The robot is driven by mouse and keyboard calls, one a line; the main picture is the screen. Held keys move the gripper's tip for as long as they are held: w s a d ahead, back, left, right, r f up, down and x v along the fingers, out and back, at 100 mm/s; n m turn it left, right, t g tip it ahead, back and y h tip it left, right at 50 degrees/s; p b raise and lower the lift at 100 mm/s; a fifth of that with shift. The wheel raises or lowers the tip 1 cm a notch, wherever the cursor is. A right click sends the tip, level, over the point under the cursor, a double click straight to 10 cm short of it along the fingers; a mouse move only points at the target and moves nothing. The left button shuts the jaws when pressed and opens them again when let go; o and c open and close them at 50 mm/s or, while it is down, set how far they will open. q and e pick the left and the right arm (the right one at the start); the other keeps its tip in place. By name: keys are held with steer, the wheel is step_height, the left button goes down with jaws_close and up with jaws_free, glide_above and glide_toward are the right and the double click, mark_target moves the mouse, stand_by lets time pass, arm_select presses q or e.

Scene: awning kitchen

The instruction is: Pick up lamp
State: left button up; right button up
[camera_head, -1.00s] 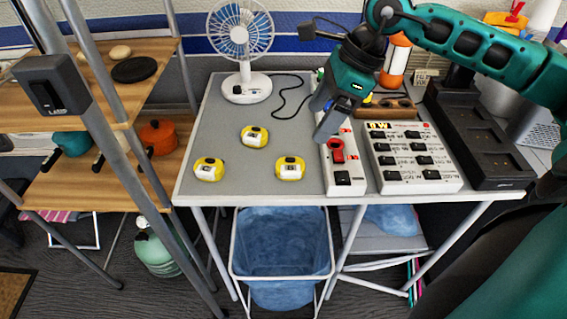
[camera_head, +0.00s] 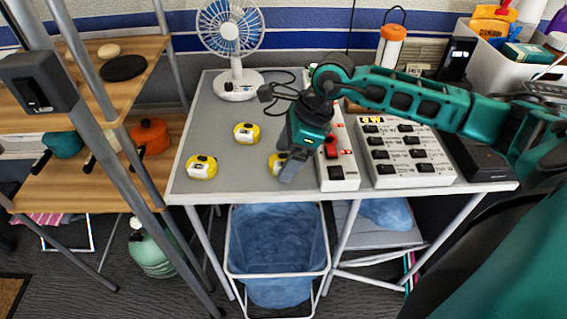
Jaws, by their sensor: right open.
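Three small yellow-and-white lamps lie on the grey table (camera_head: 225,110): one at the left (camera_head: 201,167), one in the middle (camera_head: 246,133), and one at the right (camera_head: 274,161). My right gripper (camera_head: 290,168) is open and points down at the right lamp. It covers much of that lamp, so I cannot tell whether the fingers touch it or reach around it. An orange-and-white lantern (camera_head: 391,46) stands at the back of the table, behind my right arm. My left gripper is not in view.
A white fan (camera_head: 232,45) stands at the table's back left. A power strip (camera_head: 340,168) and a white switch panel (camera_head: 406,150) lie just right of my right gripper. A wooden shelf (camera_head: 85,180) is at the left.

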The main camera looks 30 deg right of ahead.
steer(key=shift+c, duration=0.5)
steer(key=c, duration=1)
steer(key=shift+o, duration=0.2)
steer(key=shift+r, duration=0.1)
step_height(320, 180, up, 20)
steer(key=p, duration=0.2)
steer(key=shift+d, duration=0.1)
